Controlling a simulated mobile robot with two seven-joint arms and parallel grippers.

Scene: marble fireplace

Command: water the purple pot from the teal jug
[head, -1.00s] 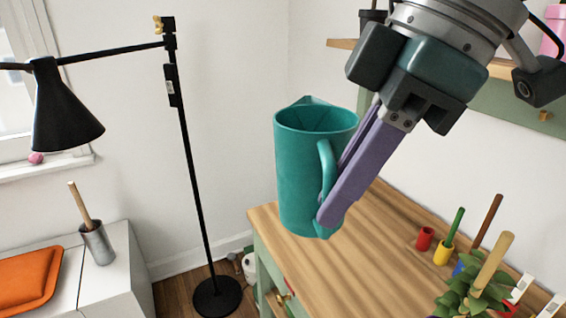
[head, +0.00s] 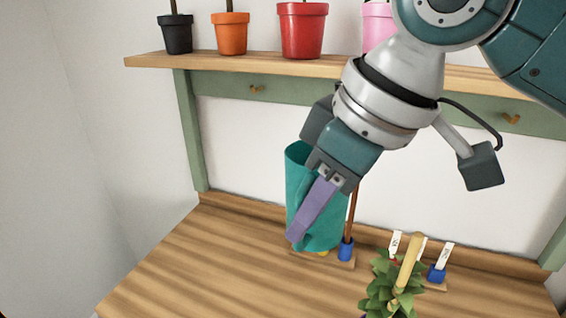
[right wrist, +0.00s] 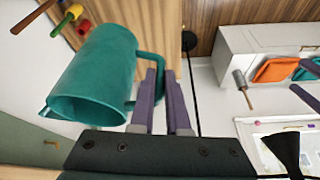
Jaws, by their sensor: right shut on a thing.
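The teal jug (head: 298,175) is held up over the wooden bench in the head view, roughly upright, partly covered by my right gripper (head: 298,238). The right wrist view shows the jug (right wrist: 95,75) with its open mouth and spout toward the camera. The purple fingers of my right gripper (right wrist: 163,100) are shut on its handle (right wrist: 150,58). I cannot see what is inside the jug. Two purple strips at the right edge of the wrist view look like my left gripper's fingers (right wrist: 304,84), cut off by the frame.
A shelf (head: 150,61) holds a black pot (head: 175,35), an orange pot (head: 230,35), a red pot (head: 302,32) and a pink pot (head: 377,25).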

